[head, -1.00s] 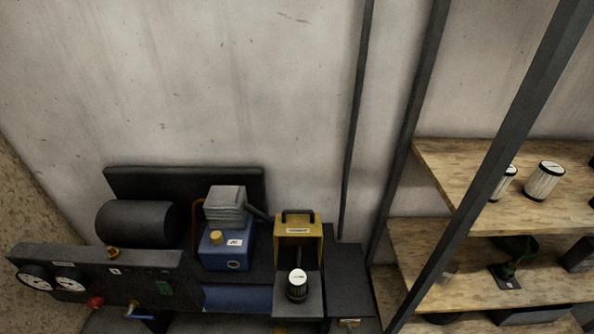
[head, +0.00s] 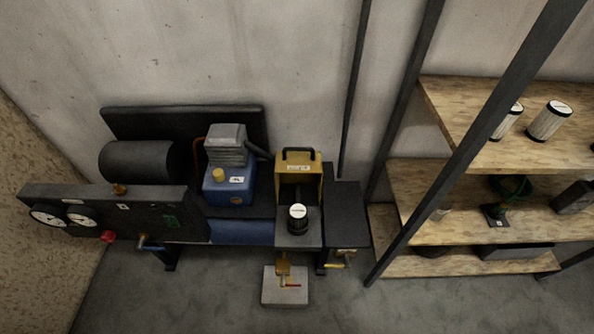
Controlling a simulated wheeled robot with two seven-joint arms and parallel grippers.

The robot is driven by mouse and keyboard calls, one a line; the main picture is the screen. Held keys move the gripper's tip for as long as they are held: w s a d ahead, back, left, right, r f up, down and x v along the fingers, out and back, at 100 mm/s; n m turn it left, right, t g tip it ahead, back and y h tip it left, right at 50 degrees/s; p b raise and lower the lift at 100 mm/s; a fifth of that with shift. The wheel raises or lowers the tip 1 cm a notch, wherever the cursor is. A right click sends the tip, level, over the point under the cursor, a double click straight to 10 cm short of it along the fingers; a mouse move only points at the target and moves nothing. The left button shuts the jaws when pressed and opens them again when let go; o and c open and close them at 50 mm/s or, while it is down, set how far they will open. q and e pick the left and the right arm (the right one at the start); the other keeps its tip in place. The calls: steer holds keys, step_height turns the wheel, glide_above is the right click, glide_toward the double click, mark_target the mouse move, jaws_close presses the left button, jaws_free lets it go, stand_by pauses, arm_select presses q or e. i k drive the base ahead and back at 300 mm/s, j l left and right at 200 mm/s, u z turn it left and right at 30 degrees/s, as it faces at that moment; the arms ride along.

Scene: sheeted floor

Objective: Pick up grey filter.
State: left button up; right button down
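Two pale, ribbed filter-like cylinders stand on the top wooden shelf at the right. The right one (head: 549,120) is in full view, greyish white with dark end bands. The left one (head: 508,120) is partly hidden by a dark post. A black cylinder with a white top (head: 298,217) stands on the ledge of the yellow housing (head: 299,168). I cannot tell for certain which of these is the grey filter. Neither of my grippers is in view.
A compressor bench with a blue-and-grey pump (head: 228,181), black tank (head: 139,162) and gauge panel (head: 110,214) stands against the wall. A dark slanted post (head: 465,155) crosses in front of the shelves. Grey floor (head: 200,305) in front looks clear, except for a pale block (head: 285,298) under a valve.

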mark_target(298, 213)
steer(key=l+z, duration=0.35)
steer(key=i+l+z, duration=0.3)
steer(key=l+z, duration=0.35)
steer(key=i+l, duration=0.05)
